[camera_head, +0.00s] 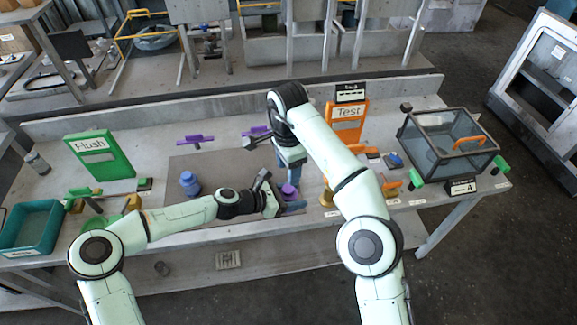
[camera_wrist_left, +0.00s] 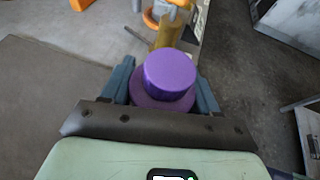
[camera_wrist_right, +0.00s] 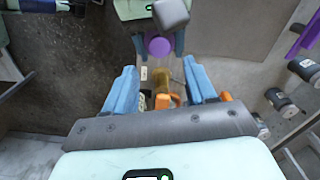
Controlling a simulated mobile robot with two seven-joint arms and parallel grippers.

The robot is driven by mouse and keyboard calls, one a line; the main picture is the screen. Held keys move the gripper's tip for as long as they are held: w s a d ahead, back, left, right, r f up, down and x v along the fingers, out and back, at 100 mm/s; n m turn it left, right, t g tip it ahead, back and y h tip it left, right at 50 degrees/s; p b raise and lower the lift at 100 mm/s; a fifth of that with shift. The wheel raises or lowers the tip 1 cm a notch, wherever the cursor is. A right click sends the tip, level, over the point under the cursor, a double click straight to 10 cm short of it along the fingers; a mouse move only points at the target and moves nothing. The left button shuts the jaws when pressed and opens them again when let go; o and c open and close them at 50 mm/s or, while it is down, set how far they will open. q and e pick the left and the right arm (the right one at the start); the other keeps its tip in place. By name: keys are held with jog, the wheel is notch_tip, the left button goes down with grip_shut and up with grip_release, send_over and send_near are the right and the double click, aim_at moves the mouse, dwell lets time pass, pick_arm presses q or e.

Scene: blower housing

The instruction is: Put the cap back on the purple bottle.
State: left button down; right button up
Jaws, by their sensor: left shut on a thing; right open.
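My left gripper (camera_head: 281,199) is shut on a purple round piece (camera_wrist_left: 168,75), low over the front of the bench. The piece has a flat round top above a wider purple rim; I cannot tell whether it is the cap alone or the bottle's upper part. It also shows between the left fingers in the right wrist view (camera_wrist_right: 159,46). My right gripper (camera_wrist_right: 160,92) is open and empty, pointing down close above the left gripper. A small blue-violet bottle (camera_head: 189,184) stands upright on the dark mat, left of the left gripper.
A brass-coloured piece (camera_head: 327,195) stands just right of the grippers. Orange Test (camera_head: 347,120) and green Flush (camera_head: 99,156) signs stand on the bench. A clear case (camera_head: 447,145) is at right, a teal tray (camera_head: 29,226) at left. The mat's left part (camera_head: 215,165) is mostly free.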

aim_at(288, 188)
jog(key=shift+r+n, duration=0.25)
jog(key=shift+n, duration=0.25)
jog(key=shift+f, duration=4.05)
grip_shut()
jog(key=m, duration=0.6)
